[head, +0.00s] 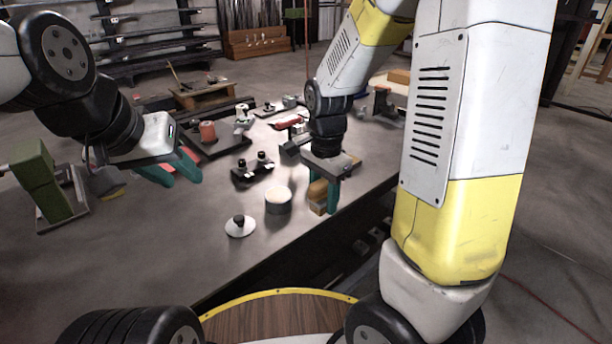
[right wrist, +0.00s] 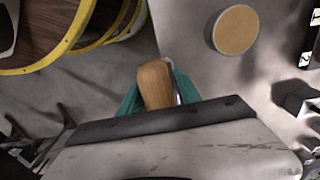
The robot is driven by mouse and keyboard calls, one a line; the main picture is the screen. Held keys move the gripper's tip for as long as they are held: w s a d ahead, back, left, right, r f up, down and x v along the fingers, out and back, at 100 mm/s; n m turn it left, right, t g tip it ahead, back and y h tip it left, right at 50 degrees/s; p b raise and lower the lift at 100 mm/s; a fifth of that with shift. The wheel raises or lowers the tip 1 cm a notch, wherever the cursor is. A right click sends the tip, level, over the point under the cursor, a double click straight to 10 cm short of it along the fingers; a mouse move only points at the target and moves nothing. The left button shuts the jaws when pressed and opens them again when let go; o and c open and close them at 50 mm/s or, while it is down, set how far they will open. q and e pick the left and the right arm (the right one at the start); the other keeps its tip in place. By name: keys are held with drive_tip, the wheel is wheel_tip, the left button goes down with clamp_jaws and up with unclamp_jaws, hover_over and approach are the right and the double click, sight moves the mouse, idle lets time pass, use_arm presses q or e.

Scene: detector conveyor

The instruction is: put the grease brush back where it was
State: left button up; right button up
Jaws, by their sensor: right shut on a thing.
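The grease brush, with a tan wooden handle (head: 317,189), is between the teal fingers of my right gripper (head: 325,199), which is shut on it near the table's front edge. The handle also shows between the fingers in the right wrist view (right wrist: 155,84). I cannot tell whether its lower end touches the table. A grey round tin with a cream top (head: 278,201) stands just left of the brush; its round top shows in the right wrist view (right wrist: 235,30). A pale round lid with a black knob (head: 240,226) lies left of the tin. My left gripper (head: 172,173) is open, empty, above the table's left part.
A black stand with two knobs (head: 252,170) is behind the tin. A reddish spool (head: 207,131) and several small parts sit further back. A green block (head: 40,180) stands in a tray at far left. The table (head: 215,257) is bare at front left.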

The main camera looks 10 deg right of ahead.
drive_tip(key=w, duration=0.5)
drive_tip(key=w+f, duration=0.1)
drive_tip(key=w, duration=0.8)
drive_tip(key=shift+w+a+f, duration=0.15)
drive_tip(key=shift+w+f, duration=0.05)
drive_tip(key=shift+w, duration=0.1)
drive_tip(key=shift+w+f, duration=0.1)
drive_tip(key=shift+f, duration=1.65)
drive_tip(key=shift+f, duration=0.1)
drive_tip(key=o, duration=1.3)
